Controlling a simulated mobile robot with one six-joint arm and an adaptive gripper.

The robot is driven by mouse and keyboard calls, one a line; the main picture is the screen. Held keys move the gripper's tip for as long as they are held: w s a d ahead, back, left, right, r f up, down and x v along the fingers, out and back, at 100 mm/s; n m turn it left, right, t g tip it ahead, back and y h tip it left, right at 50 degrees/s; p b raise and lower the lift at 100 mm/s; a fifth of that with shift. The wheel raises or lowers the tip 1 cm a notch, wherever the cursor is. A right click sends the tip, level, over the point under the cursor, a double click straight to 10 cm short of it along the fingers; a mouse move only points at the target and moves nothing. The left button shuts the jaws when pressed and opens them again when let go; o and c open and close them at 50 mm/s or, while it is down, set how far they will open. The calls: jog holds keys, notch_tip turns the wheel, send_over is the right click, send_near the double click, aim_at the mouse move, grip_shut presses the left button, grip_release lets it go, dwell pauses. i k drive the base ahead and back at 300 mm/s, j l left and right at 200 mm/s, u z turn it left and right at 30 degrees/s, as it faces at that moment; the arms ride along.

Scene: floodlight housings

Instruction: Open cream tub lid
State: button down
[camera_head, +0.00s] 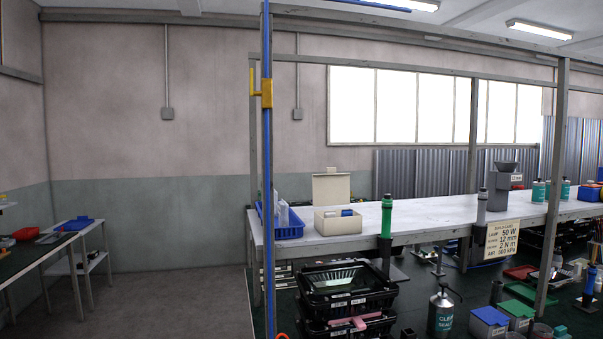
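The cream tub (338,224) stands on the white bench toward its left end. Its cream lid (331,188) stands upright at the tub's back edge, so the tub is open at the top. Small blue and pale items (346,212) show at the tub's rim; what else lies inside is hidden by the front wall. My gripper is not in view.
A blue bin (289,231) with pale bottles sits left of the tub. A blue upright pole (267,150) stands left. The white bench top (430,212) is clear mid-length. Black crates (345,290) sit lower in front.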

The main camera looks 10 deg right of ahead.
aim_at(330, 188)
jog(key=i+j, duration=0.15)
jog(key=j, duration=0.2)
jog(key=i+j+z, duration=0.15)
jog(key=j, duration=0.2)
jog(key=i+j, duration=0.2)
jog(key=j, duration=0.15)
jog(key=i+j+z, duration=0.1)
jog(key=j, duration=0.25)
jog(key=i+j+z, duration=0.1)
jog(key=j, duration=0.25)
jog(key=i+j, duration=0.25)
jog(key=j, duration=0.15)
jog(key=i+j+z, duration=0.15)
jog(key=j, duration=0.2)
